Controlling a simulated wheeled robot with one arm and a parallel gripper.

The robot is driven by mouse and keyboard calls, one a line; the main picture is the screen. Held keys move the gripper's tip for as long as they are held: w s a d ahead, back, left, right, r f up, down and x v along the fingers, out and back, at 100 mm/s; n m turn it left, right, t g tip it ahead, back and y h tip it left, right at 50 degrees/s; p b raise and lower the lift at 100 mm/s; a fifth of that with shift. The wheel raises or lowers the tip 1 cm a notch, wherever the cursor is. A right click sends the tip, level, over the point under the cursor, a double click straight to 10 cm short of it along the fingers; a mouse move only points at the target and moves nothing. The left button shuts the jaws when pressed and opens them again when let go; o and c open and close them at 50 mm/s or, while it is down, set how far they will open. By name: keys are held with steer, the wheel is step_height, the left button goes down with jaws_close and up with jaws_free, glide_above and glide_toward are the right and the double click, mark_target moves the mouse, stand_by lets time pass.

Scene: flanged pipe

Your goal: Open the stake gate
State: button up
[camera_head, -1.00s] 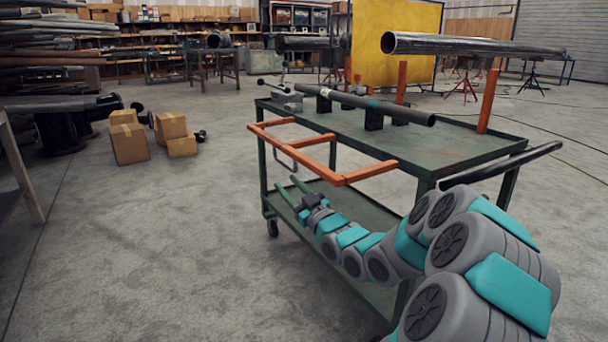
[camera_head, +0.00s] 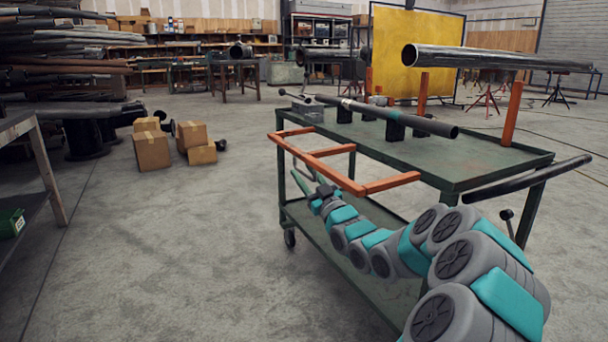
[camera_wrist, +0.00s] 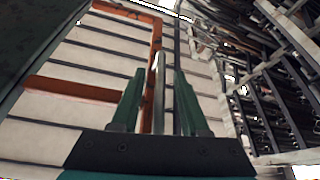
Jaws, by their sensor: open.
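The stake gate is an orange barred frame (camera_head: 340,180) at the near side of a green cart (camera_head: 480,165), jutting out from its top edge. A thin grey loop (camera_head: 297,160) hangs below the gate. My gripper (camera_head: 300,175) is below the gate's far part, its green fingers pointing up by the loop. In the wrist view my gripper (camera_wrist: 156,85) is open. A thin silvery bar (camera_wrist: 158,75), probably the loop, shows between the fingers. Contact cannot be told. Orange gate bars (camera_wrist: 70,88) show left of and beyond the fingers.
A dark pipe (camera_head: 385,115) rests on black blocks on the cart's top, with a vise (camera_head: 305,107) behind. A black push handle (camera_head: 525,178) juts out at the right. Cardboard boxes (camera_head: 152,148) stand left on the floor. The floor between them and the cart is clear.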

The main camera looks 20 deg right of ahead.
steer(key=shift+w, duration=0.2)
steer(key=shift+c, duration=0.3)
jaws_close()
stand_by(1.1)
